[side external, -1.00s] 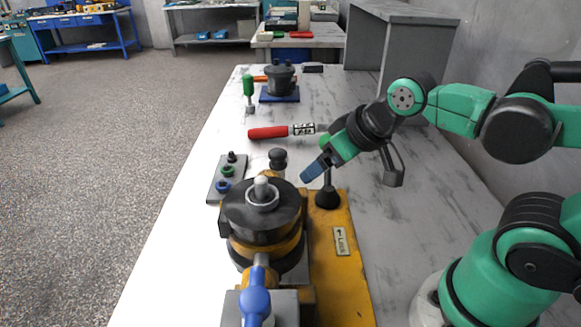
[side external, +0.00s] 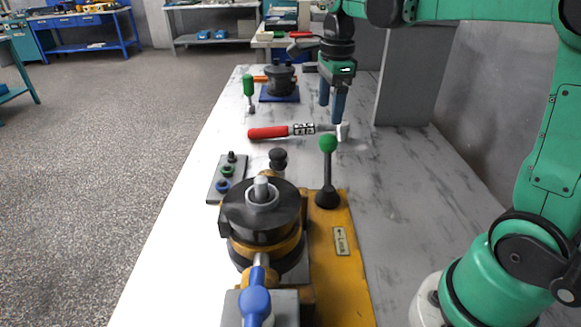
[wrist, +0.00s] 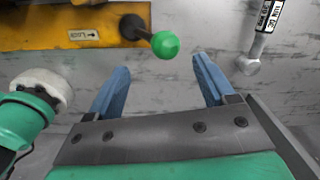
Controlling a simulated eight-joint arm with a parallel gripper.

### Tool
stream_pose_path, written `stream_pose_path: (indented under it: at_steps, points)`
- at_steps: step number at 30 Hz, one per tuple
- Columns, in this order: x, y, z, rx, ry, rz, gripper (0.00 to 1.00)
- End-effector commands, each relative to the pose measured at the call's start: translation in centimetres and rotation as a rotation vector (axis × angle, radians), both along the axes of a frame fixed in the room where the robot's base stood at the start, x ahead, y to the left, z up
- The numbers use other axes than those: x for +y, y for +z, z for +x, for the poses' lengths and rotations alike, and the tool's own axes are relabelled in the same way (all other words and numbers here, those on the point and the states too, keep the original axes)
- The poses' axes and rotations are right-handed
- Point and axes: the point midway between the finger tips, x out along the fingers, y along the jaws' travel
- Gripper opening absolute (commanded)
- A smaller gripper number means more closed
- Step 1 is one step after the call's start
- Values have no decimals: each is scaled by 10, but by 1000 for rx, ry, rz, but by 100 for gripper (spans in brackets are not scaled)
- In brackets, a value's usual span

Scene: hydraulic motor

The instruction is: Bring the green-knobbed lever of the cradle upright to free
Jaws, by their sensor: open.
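The dark motor (side external: 262,212) sits in the cradle. My gripper (side external: 333,108) is open and empty, pointing down behind the lever and above the table. Its two blue fingers also show apart in the wrist view (wrist: 160,75). No finger touches the lever.
A blue-knobbed lever (side external: 254,303) is at the front. A small plug plate (side external: 227,178) lies left.

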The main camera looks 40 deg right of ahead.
Motion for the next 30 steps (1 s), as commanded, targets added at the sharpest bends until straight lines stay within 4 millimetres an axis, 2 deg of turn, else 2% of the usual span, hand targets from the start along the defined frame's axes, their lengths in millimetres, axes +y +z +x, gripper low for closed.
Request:
stream_pose_path:
  at_steps: [3, 6, 11, 24, 30]
  points:
    - [-9, -1, 5, 40, -164, 17, 76]
    - [-12, -4, 6, 50, -214, 20, 76]
    - [-12, -15, 6, 51, -218, 20, 76]
    - [-11, -71, 6, 48, -215, 19, 76]
    - [-11, -87, 6, 49, -214, 20, 76]
